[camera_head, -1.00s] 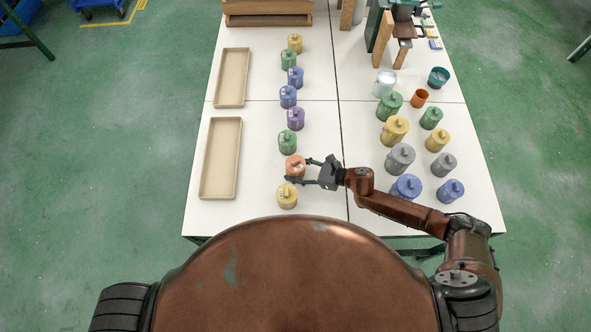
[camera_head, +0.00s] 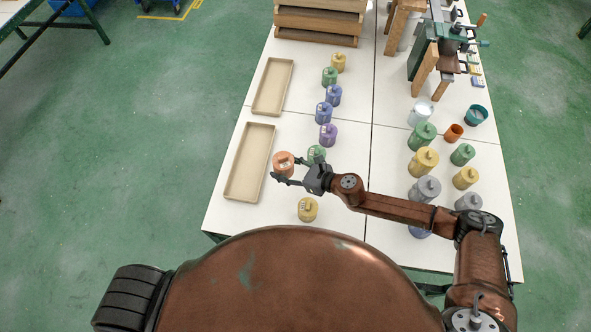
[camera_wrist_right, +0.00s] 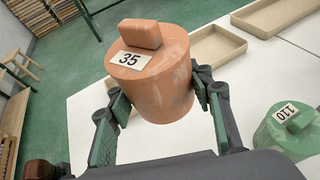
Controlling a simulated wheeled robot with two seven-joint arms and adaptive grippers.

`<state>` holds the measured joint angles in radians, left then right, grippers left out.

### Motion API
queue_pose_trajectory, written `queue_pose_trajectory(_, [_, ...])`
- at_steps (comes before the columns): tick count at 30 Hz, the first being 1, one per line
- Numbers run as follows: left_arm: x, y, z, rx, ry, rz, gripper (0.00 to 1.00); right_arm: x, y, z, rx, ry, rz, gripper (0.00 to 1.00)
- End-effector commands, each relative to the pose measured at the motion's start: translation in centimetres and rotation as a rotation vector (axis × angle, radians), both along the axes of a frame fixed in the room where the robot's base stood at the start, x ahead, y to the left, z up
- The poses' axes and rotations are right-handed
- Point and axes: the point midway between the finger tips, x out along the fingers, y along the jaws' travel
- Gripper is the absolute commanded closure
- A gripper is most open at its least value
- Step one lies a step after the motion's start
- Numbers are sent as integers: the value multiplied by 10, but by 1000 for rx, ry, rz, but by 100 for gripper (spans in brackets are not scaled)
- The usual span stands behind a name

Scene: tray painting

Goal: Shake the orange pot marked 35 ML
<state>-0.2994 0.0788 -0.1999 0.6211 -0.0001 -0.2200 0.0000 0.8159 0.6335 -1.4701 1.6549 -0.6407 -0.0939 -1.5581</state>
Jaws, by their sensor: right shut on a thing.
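The orange pot (camera_head: 284,163) has a block-shaped knob on its lid and a white label reading 35, clear in the right wrist view (camera_wrist_right: 160,85). My right gripper (camera_head: 287,168) is shut on the pot, with one finger on each side of its body. The pot looks upright or slightly tilted and seems held above the white table, near the closer tray. My left gripper is not in view.
A green pot (camera_head: 317,153), marked 110 in the right wrist view (camera_wrist_right: 285,130), stands close beside my right gripper. A yellow pot (camera_head: 308,209) stands nearer me. Two empty beige trays (camera_head: 233,187) (camera_head: 258,95) lie at left. Several other pots stand at right.

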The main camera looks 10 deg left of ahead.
Motion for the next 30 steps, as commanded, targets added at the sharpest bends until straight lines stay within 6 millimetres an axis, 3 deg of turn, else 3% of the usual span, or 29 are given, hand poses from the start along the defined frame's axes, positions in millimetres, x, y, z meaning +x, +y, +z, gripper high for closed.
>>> queue_pose_trajectory(30, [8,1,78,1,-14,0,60,0,7,84,1,-4,0,89])
